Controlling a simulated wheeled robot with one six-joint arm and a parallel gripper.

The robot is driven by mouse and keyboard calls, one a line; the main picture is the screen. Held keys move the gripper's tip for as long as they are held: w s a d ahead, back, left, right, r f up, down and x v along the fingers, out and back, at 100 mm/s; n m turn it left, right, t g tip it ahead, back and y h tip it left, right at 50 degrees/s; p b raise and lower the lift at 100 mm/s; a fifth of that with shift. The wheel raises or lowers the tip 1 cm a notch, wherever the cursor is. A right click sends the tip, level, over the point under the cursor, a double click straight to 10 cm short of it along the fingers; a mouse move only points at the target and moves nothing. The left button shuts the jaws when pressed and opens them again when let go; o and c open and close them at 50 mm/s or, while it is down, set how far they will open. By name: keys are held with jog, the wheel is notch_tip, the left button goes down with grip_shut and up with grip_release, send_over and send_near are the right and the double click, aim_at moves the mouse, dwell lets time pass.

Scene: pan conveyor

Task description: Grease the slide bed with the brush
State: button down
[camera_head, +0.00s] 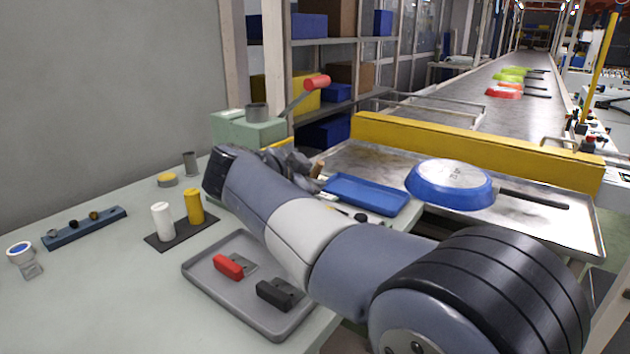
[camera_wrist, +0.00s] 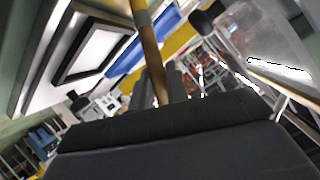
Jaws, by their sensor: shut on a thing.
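My gripper (camera_head: 302,167) is over the back part of the bench, near the green lever machine (camera_head: 240,131). It is shut on a wooden stick-like handle, which I take for the brush (camera_wrist: 150,58); it also shows as a small brown piece in the head view (camera_head: 318,169). In the wrist view the handle stands up between the two grey fingers. The brush's bristles are not clearly visible. I cannot tell for sure which surface is the slide bed; the metal bed (camera_head: 375,160) in front of the yellow beam is partly hidden by my arm.
A blue tray (camera_head: 366,196) lies right of my gripper. An upturned blue pan (camera_head: 450,185) rests on the metal bed. White (camera_head: 161,222) and yellow (camera_head: 194,206) cylinders, a grey tray (camera_head: 205,286) and a blue rack (camera_head: 88,228) occupy the bench. The yellow beam (camera_head: 480,147) borders the conveyor.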

jog(key=shift+s+a+b, duration=0.5)
jog(key=shift+s+a, duration=0.05)
jog(key=shift+s, duration=0.2)
jog(key=shift+s+a+b, duration=0.45)
jog(key=shift+s+a, duration=0.1)
jog(key=shift+s, duration=0.15)
jog(key=shift+w+d, duration=1.1)
jog(key=shift+w, duration=0.3)
jog(key=shift+w, duration=0.1)
